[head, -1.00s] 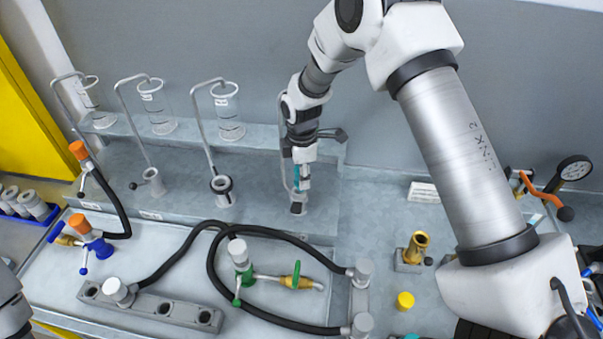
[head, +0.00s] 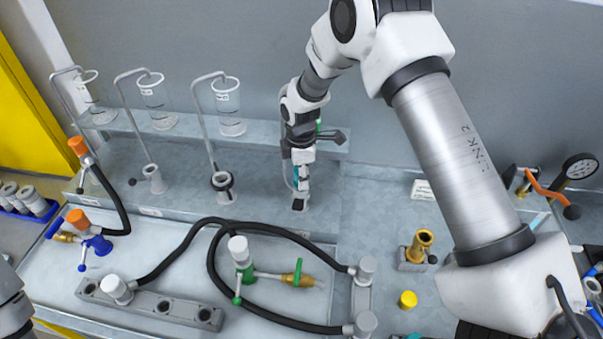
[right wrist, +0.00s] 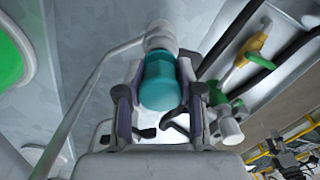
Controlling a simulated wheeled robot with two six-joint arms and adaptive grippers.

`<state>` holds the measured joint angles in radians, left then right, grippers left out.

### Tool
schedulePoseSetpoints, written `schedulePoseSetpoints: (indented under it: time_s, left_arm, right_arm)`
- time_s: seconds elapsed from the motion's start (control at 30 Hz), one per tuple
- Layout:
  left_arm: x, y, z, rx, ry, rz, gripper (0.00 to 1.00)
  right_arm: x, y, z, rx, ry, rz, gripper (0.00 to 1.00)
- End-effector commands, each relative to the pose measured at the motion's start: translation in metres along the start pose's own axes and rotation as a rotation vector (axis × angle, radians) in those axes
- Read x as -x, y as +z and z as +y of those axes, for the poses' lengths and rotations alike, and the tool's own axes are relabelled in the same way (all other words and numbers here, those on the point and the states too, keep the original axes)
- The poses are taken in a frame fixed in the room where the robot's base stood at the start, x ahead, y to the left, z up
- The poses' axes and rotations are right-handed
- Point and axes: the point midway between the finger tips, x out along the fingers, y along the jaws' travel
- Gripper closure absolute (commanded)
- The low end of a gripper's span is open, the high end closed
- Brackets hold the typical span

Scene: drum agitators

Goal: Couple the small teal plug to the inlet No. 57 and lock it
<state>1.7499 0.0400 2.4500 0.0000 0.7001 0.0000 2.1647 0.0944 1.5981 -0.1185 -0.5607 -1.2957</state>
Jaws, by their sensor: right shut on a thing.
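The small teal plug (head: 296,173) is in my right gripper (head: 301,170), upright above the rightmost inlet (head: 299,204) on the grey ledge. In the right wrist view, the teal plug (right wrist: 160,82) sits between the two fingers of my right gripper (right wrist: 157,100), which is shut on it. A pale collar (right wrist: 160,38) shows beyond the plug. The plug's lower end is close to the inlet's dark top; I cannot tell whether they touch. No readable number shows on the inlet. My left gripper is not in view.
Other inlets stand left along the ledge: one open (head: 222,184), one (head: 154,178) with a side lever. Glass cylinders (head: 229,105) stand behind. A black hose (head: 190,245), a green valve fitting (head: 245,272), a brass fitting (head: 420,243) and a yellow cap (head: 407,299) are in front.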

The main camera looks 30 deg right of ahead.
Motion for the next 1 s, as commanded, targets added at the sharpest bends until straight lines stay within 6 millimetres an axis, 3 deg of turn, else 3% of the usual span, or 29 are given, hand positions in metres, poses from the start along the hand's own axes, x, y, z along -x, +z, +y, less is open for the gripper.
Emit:
schedulePoseSetpoints:
  time_s: [1.0]
  left_arm:
    - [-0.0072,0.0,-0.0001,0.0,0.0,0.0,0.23]
  right_arm:
    - [-0.0132,-0.0003,0.0005,0.0,0.0,0.0,0.96]
